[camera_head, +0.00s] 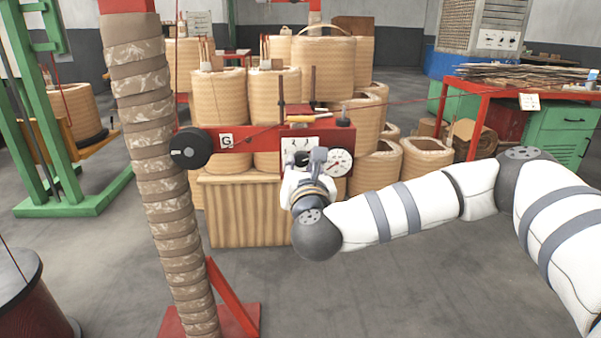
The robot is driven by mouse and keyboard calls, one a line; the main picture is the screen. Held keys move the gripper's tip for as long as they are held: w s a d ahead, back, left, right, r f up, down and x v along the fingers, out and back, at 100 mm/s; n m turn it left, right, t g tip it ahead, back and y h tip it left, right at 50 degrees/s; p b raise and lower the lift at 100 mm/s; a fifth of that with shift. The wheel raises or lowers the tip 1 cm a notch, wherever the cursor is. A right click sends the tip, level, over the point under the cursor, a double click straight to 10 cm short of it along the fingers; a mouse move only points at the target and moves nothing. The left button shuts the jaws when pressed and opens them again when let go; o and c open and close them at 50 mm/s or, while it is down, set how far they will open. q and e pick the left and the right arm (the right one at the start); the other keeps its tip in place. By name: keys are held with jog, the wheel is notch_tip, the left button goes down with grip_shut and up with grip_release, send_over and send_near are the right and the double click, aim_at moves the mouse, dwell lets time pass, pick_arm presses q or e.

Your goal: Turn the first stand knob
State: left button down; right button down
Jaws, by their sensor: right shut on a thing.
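The stand has a red horizontal box (262,136) with a white plate (298,142) on its front. A small dark knob (301,158) sits below the plate's markings, partly hidden by my right gripper. My right gripper (311,160) is at the front of the box and shut on this knob; the exact finger contact is hard to see. A round white dial gauge (338,163) is just to the right of the gripper. A large black round knob (190,148) is at the box's left end, apart from the gripper. My left gripper is not in view.
A wrapped post (160,170) rises on a red base (225,320) left of the box. Several tan coils (323,70) stand behind it, above a ribbed tan block (246,212). A red table (480,92) is at right. Grey floor is clear at lower middle.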

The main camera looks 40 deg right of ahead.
jog(key=shift+m+b, duration=0.4)
jog(key=shift+m, duration=0.2)
jog(key=shift+r, duration=0.1)
jog(key=c, duration=1.2)
grip_release()
jog(key=shift+c, duration=0.2)
jog(key=shift+s, duration=0.1)
jog(key=v, duration=1.2)
